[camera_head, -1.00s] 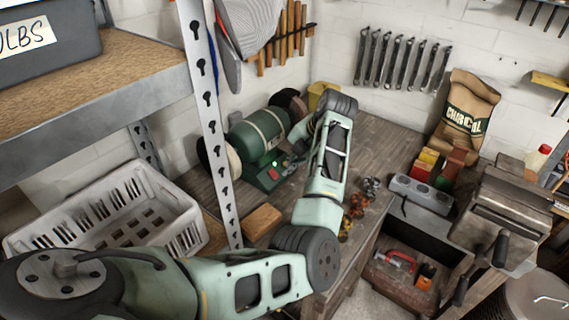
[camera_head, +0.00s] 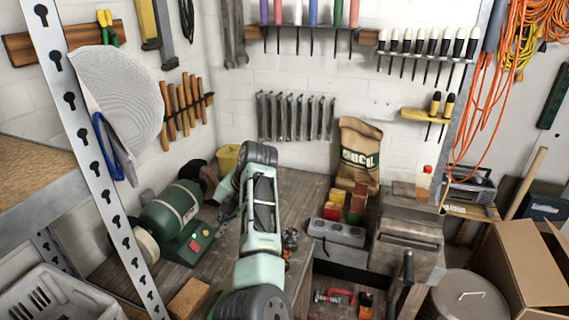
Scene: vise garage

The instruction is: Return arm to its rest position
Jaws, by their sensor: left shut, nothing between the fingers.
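My left arm (camera_head: 260,215) comes up from the bottom of the head view and reaches over the wooden workbench. Its dark wrist joint is at the top of the reach. My left gripper (camera_head: 227,208) shows small and partly hidden at the left side of the arm, just right of the green bench grinder (camera_head: 170,210). It is shut, with nothing seen in it. Whether it touches anything cannot be told. My right gripper is not in view.
A perforated metal shelf post (camera_head: 100,180) stands left of the arm, with a white crate (camera_head: 60,295) below it. A wooden block (camera_head: 188,298), a vise (camera_head: 405,235), a power strip (camera_head: 337,232) and a charcoal bag (camera_head: 358,155) are around. An open cardboard box (camera_head: 525,265) is at right.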

